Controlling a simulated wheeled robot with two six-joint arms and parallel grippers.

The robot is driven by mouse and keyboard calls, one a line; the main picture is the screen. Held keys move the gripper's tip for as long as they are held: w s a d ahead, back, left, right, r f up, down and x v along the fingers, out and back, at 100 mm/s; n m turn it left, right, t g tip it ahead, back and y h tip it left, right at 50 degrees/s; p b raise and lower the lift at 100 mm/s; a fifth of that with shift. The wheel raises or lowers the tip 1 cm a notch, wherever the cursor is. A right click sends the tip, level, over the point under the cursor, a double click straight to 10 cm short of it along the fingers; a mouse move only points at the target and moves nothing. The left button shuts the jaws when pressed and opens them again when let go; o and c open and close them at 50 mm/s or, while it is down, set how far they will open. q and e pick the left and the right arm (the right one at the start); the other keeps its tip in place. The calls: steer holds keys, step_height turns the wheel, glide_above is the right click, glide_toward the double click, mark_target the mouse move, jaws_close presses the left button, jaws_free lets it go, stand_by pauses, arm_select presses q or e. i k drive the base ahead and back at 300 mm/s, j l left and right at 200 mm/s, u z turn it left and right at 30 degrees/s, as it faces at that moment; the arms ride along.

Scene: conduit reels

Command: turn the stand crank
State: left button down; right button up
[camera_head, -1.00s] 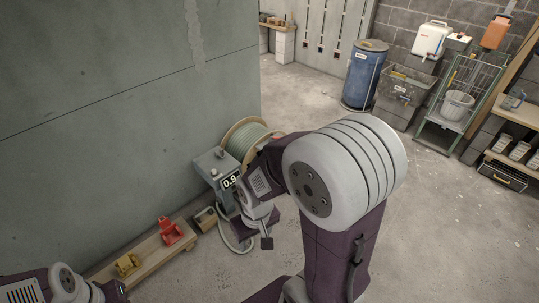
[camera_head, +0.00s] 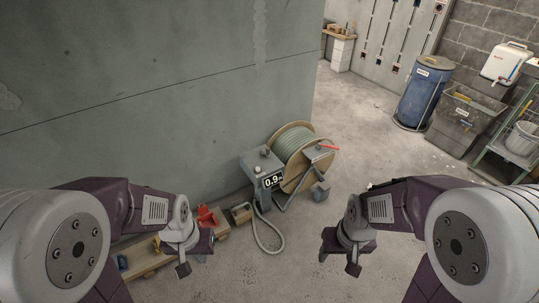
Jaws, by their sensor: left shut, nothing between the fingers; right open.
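The reel stand holds a wooden reel (camera_head: 293,140) wound with pale green conduit, on the floor beside the grey wall. A red handle (camera_head: 328,147), seemingly the crank's grip, shows at the reel's right side. A grey box (camera_head: 262,165) with a display reading about 0.9 stands at its left. My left gripper (camera_head: 183,268) is shut and empty, low at the left, over the wooden plank. My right gripper (camera_head: 340,260) is open and empty, below and to the right of the reel. Neither gripper touches the stand.
A wooden plank (camera_head: 150,262) along the wall carries a red part (camera_head: 207,217) and other small items. A loose hose (camera_head: 268,240) curls on the floor before the box. A blue drum (camera_head: 424,95) and grey bin (camera_head: 462,118) stand back right. Floor right of the reel is clear.

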mark_target(267, 152)
steer(key=i+l, duration=0.2)
steer(key=i, duration=0.3)
steer(key=i+l, duration=0.2)
steer(key=i, duration=0.35)
steer(key=i+l, duration=0.2)
steer(key=i, duration=0.3)
steer(key=i+l, duration=0.2)
steer(key=i, duration=0.3)
steer(key=i+l, duration=0.2)
steer(key=i, duration=0.35)
